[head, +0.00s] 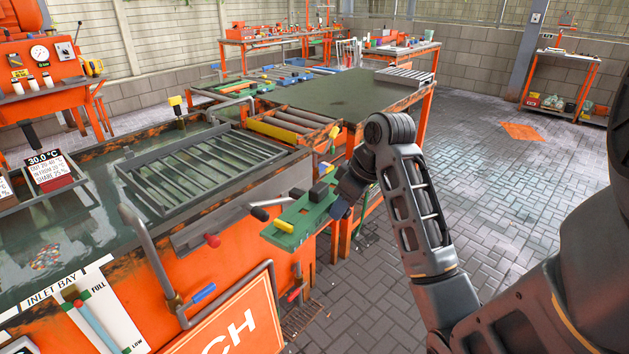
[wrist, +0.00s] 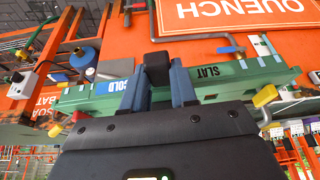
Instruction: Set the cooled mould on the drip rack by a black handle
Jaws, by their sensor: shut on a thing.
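The mould (head: 288,233) is a long green bar with yellow end pieces. It hangs in the air just off the orange tank's right side in the head view. In the wrist view the mould (wrist: 240,82) bears the words COLD and SLAT. My gripper (head: 330,199) is shut on its black handle (wrist: 157,68), with one blue-grey finger on each side. A grey slatted rack (head: 207,166), which looks like the drip rack, lies over the tank behind and left of the mould, apart from it. My gripper hides part of the mould.
The dark quench tank (head: 60,235) has grey pipes and handles along its near edge. A control with a red knob (head: 212,241) sits close left of the mould. Rollers (head: 290,127) and a dark table (head: 345,92) stand beyond. The paved floor at right is open.

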